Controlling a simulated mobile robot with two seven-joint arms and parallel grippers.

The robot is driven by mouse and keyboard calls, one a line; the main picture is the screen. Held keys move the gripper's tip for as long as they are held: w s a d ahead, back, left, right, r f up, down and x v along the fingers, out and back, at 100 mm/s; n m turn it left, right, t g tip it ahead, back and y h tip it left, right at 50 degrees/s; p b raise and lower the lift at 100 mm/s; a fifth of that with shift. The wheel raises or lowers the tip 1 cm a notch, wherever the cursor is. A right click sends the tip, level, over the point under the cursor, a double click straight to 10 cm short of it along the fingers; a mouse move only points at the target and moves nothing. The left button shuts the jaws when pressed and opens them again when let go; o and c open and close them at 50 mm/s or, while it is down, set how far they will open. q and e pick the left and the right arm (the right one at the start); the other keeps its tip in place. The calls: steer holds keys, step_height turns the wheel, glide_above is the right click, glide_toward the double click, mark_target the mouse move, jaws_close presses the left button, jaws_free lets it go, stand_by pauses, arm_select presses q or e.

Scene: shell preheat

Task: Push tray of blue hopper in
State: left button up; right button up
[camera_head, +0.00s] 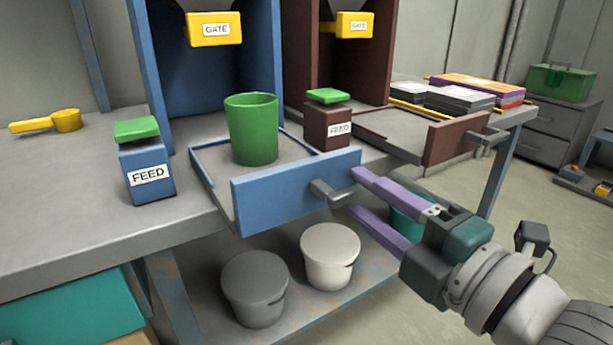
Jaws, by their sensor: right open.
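The blue hopper (209,85) stands on the workbench at centre left. Its blue-fronted tray (296,190) is pulled out past the bench edge, with a grey handle (332,190) on its front. A green cup (251,130) stands upright in that tray. My right gripper (354,192) comes in from the lower right with its two purple fingers apart. The upper fingertip is close to the right end of the tray front, near the handle; I cannot tell if it touches. My left gripper is out of view.
A blue FEED box (147,170) and a yellow scoop (50,121) are left on the bench. A brown FEED box (328,121) stands between the trays. The brown hopper's tray (456,139) is also out. Grey (254,289) and white (330,257) buckets sit on the shelf below.

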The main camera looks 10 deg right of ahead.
steer(key=shift+x, duration=1.3)
jaws_close()
stand_by(0.5)
